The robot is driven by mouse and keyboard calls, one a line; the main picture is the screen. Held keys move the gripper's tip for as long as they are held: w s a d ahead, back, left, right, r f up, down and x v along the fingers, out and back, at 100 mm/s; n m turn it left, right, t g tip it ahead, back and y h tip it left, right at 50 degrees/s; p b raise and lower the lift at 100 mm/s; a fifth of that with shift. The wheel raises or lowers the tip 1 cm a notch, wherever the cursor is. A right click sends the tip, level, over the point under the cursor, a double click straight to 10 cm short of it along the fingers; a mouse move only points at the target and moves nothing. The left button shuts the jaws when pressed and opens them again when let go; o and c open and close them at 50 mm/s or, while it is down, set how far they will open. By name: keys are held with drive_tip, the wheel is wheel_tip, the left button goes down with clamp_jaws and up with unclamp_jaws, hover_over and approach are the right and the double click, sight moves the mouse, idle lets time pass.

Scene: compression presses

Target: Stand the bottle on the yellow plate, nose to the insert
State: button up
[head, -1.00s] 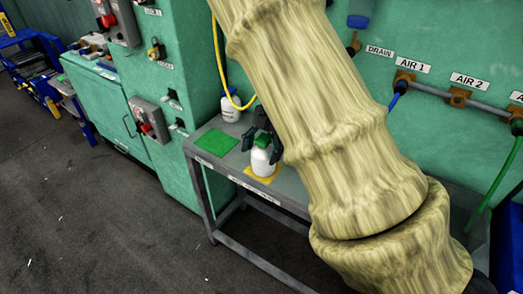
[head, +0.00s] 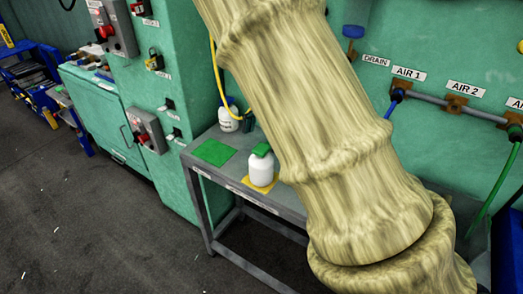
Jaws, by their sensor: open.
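The white bottle (head: 261,172) with a green top stands upright on the yellow plate (head: 250,184), on the grey table. Only the front part of the plate shows around its base. The bottle's right side is close to my arm in the picture. I cannot make out which way its nose points or where the insert is. A dark piece that looks like a finger of my gripper (head: 249,122) shows behind and above the bottle, apart from it. The rest of my gripper is hidden behind my arm.
A green plate (head: 214,152) lies empty on the table (head: 232,180), left of the bottle. A second white bottle (head: 228,121) stands at the back by the yellow hose (head: 217,70). Green machine cabinets (head: 172,90) stand left; AIR valves (head: 455,103) line the wall.

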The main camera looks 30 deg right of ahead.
drive_tip(key=shift+v, duration=1.9)
